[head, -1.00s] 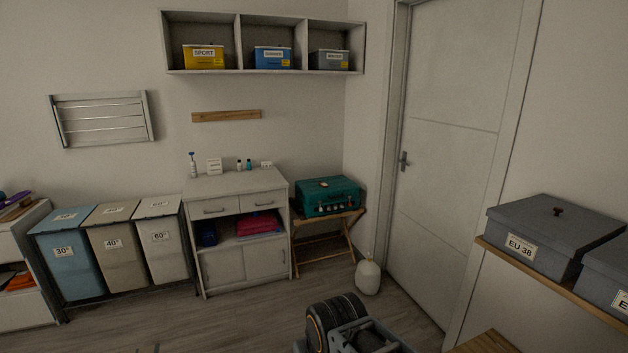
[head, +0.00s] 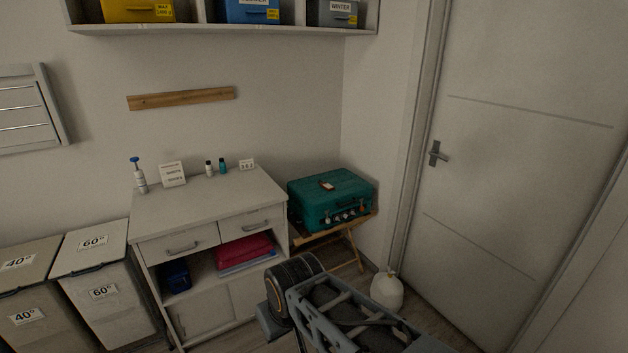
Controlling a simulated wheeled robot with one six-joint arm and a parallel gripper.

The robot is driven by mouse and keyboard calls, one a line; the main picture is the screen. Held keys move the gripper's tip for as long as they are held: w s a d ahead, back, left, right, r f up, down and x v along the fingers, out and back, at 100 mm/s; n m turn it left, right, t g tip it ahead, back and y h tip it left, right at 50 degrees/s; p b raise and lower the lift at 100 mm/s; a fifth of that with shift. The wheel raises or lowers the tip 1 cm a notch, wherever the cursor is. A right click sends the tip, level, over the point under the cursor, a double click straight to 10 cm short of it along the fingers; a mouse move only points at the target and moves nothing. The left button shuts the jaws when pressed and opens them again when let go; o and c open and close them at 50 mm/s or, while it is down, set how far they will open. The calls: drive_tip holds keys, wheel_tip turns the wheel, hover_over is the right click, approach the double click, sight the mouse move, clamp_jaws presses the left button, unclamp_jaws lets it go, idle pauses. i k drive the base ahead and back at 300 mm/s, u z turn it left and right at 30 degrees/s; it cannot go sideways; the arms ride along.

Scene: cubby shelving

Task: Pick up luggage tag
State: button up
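A teal suitcase (head: 304,204) lies flat on a wooden folding stand at the back right of the room. A small reddish tag-like item (head: 327,185) with a pale patch lies on its lid; it looks like a luggage tag. Several small orange and pale items hang along the suitcase's front side, too small to make out. Part of my arm shows at the bottom centre, in front of and below the suitcase in the picture. I cannot make out my gripper's fingers in the head view.
A white cabinet (head: 205,204) with bottles and small signs on top stands left of the suitcase. Laundry bins (head: 95,250) stand farther left. A white rounded container (head: 387,291) sits on the floor near the closed door (head: 520,150). A cubby shelf (head: 200,27) hangs above.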

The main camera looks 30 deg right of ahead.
sight(324, 186)
drive_tip(key=z, duration=0.65)
drive_tip(key=i, duration=0.35)
drive_tip(key=z, duration=1.05)
drive_tip(key=i, duration=1.75)
drive_tip(key=u, duration=1.1)
drive_tip(key=i, duration=0.45)
drive_tip(key=u, duration=0.3)
